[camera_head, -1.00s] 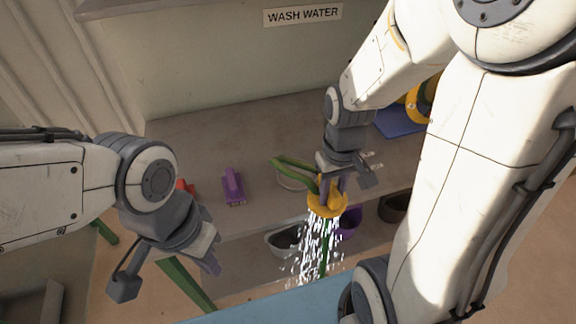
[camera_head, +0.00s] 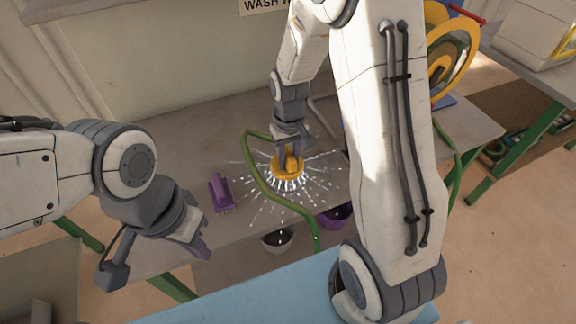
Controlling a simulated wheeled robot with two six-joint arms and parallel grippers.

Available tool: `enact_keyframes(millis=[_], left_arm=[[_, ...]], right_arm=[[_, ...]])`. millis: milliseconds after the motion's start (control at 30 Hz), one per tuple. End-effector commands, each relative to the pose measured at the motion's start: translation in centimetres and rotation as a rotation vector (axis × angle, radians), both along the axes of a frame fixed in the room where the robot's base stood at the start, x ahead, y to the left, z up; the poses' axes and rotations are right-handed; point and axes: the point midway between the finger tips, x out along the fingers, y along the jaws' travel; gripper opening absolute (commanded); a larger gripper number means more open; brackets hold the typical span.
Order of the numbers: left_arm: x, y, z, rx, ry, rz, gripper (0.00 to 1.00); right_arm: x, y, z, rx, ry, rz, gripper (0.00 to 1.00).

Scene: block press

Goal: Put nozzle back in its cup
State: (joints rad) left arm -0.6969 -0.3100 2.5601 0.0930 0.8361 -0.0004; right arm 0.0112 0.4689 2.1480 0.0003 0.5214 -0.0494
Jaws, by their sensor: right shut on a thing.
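The yellow nozzle (camera_head: 288,169) points down over the bench, with water spraying outward all around its rim. My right gripper (camera_head: 288,148) is shut on it from above. The green hose (camera_head: 262,185) loops out to the left of the nozzle and hangs down over the bench's front edge. The cup is not visible under the nozzle and spray, and I cannot tell whether the nozzle sits in it. My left gripper (camera_head: 198,246) is apart from the nozzle, low at the left by the bench front; its jaw opening is unclear.
A purple brush (camera_head: 220,193) lies on the bench (camera_head: 190,130) left of the spray. A pale bowl (camera_head: 278,241) and a purple bowl (camera_head: 335,217) stand lower, below the bench front. A yellow hose reel (camera_head: 455,55) is at the back right. The back-left bench top is clear.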

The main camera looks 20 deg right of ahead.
Motion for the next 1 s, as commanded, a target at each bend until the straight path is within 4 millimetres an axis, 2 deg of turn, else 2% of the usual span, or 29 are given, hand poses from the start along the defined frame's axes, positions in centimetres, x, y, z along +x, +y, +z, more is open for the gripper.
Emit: enact_keyframes(millis=[167, 400, 833, 867, 900, 933, 1000], left_arm=[[0.0, 0.0, 0.2, 0.000, 0.000, 0.000, 0.00], [0.0, 0.0, 0.4, 0.000, 0.000, 0.000, 0.00], [0.0, 0.0, 0.1, 0.000, 0.000, 0.000, 0.00], [0.0, 0.0, 0.2, 0.000, 0.000, 0.000, 0.00], [0.0, 0.0, 0.2, 0.000, 0.000, 0.000, 0.00], [0.0, 0.0, 0.2, 0.000, 0.000, 0.000, 0.00], [0.0, 0.0, 0.2, 0.000, 0.000, 0.000, 0.00]], right_arm=[[0.8, 0.0, -1.0, 0.000, 0.003, -0.002, 0.00], [0.7, -0.1, -4.2, 0.000, 0.003, -0.003, 0.00], [0.8, -0.1, -5.0, 0.000, 0.000, -0.004, 0.00], [0.7, -0.1, -4.9, 0.000, 0.000, -0.004, 0.44], [0.7, -0.1, -4.8, 0.000, 0.000, -0.004, 0.59], [0.7, -0.1, -4.8, 0.000, 0.000, -0.004, 0.62], [0.7, -0.1, -4.8, 0.000, 0.000, -0.004, 0.62]])
